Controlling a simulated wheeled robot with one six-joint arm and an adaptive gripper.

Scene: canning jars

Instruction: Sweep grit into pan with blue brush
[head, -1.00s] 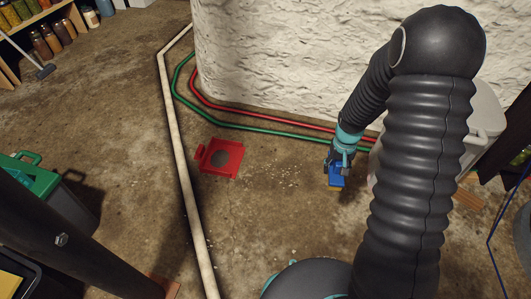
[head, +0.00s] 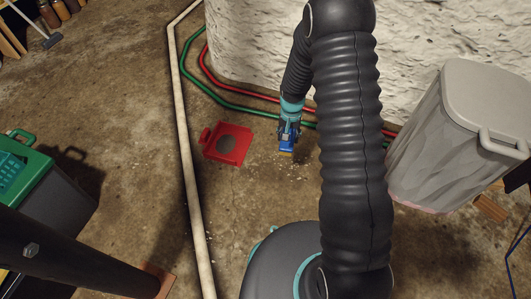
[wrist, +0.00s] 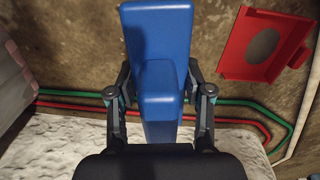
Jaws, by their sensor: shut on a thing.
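The blue brush (head: 287,145) is in my gripper (head: 289,130), low at the floor, with a yellowish lower edge. In the wrist view the brush's blue body (wrist: 157,35) lies between the two fingers (wrist: 158,95), which are shut on it. The red pan (head: 241,151) lies flat on the floor just left of the brush, with a gap between them. A round grey patch is in its middle; I cannot tell what it is. The pan (wrist: 237,45) is at the upper right in the wrist view. Pale grit specks (head: 262,161) show faintly on the floor around the gap.
A white pipe (head: 190,180) runs along the floor left of the pan. Green (head: 213,94) and red (head: 225,85) pipes follow the rough white wall (head: 255,50) behind. A grey bin (head: 440,140) stands at right. A green-lidded box (head: 35,165) is at left.

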